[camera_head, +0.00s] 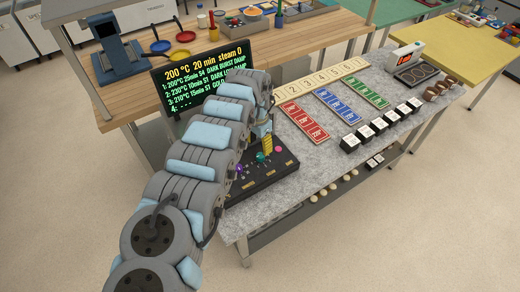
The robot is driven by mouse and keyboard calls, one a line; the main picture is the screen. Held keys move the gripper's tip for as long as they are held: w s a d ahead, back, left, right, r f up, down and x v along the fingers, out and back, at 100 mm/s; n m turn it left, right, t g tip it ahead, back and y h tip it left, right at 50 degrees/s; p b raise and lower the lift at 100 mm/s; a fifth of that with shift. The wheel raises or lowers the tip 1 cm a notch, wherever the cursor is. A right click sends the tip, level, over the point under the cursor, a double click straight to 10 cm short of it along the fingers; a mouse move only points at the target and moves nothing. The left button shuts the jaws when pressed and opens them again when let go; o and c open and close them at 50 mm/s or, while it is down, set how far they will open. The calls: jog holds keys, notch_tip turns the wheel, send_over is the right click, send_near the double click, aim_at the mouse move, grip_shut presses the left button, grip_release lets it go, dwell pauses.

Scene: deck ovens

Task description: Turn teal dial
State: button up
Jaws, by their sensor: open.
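The teal dial (262,157) sits on a dark control panel (262,183) at the front left of the grey stone counter. A purple dial (239,169) is to its left and a pink dial (278,149) to its right. My arm comes up from the bottom left and bends down over the panel. My gripper (266,131) is open above and behind the teal dial, apart from it as far as I can tell. My arm partly hides the gripper and the panel's left side. A yellow striped piece (267,143) stands just behind the teal dial.
A screen (205,68) with yellow and green text stands behind my arm. Red (303,119), blue (337,106) and green (368,92) card strips lie on the counter. Several black-and-white blocks (364,134) line its front edge. Bare counter lies right of the panel.

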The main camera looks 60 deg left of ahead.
aim_at(259, 154)
jog(key=shift+a+r, duration=0.15)
jog(key=shift+r, duration=2.7)
